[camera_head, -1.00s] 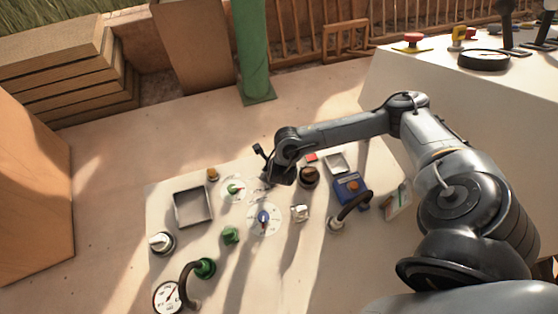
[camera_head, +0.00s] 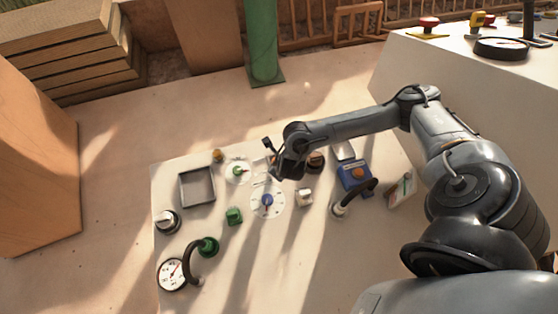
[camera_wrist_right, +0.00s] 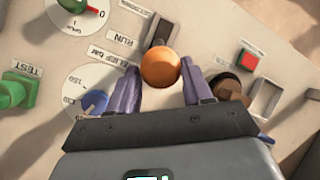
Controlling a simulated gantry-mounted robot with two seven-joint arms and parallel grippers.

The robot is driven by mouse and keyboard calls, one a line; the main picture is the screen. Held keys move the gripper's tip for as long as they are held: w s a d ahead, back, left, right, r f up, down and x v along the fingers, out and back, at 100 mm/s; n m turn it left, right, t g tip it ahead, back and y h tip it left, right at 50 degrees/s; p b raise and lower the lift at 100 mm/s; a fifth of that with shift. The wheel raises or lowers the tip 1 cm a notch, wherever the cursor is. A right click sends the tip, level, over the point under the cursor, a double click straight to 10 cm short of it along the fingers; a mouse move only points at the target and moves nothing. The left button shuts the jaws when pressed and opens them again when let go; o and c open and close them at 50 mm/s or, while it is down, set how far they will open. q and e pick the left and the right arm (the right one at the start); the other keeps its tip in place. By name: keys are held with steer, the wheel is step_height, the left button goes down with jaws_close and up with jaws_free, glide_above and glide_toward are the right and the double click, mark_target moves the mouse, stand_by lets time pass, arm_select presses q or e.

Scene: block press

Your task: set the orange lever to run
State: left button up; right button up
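The orange lever's round orange knob (camera_wrist_right: 160,68) shows in the right wrist view, in front of a dark slot (camera_wrist_right: 161,32) in the panel. The word RUN is printed left of the slot; another label further up is hard to read. My right gripper (camera_wrist_right: 162,88) is open, one finger on each side of the knob; small gaps seem to remain. In the head view my right gripper (camera_head: 276,175) is over the panel (camera_head: 240,262) and hides the lever. My left gripper is not in view.
A blue dial knob (camera_wrist_right: 95,102) is close to the left finger and a brown round knob (camera_wrist_right: 230,88) close to the right one. A red button (camera_wrist_right: 249,61) and a green knob (camera_wrist_right: 12,94) lie further out. A black hose handle (camera_head: 357,196) stands right on the panel.

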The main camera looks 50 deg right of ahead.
steer(key=o, duration=0.3)
steer(key=shift+s+a+f, duration=0.1)
steer(key=shift+a+f, duration=0.05)
steer(key=shift+a, duration=0.1)
steer(key=shift+d+r, duration=0.15)
steer(key=shift+r, duration=0.1)
steer(key=p+v, duration=0.7)
steer(key=v, duration=0.3)
steer(key=shift+r+p, duration=0.2)
steer(key=shift+p, duration=0.15)
steer(key=shift+s, duration=0.15)
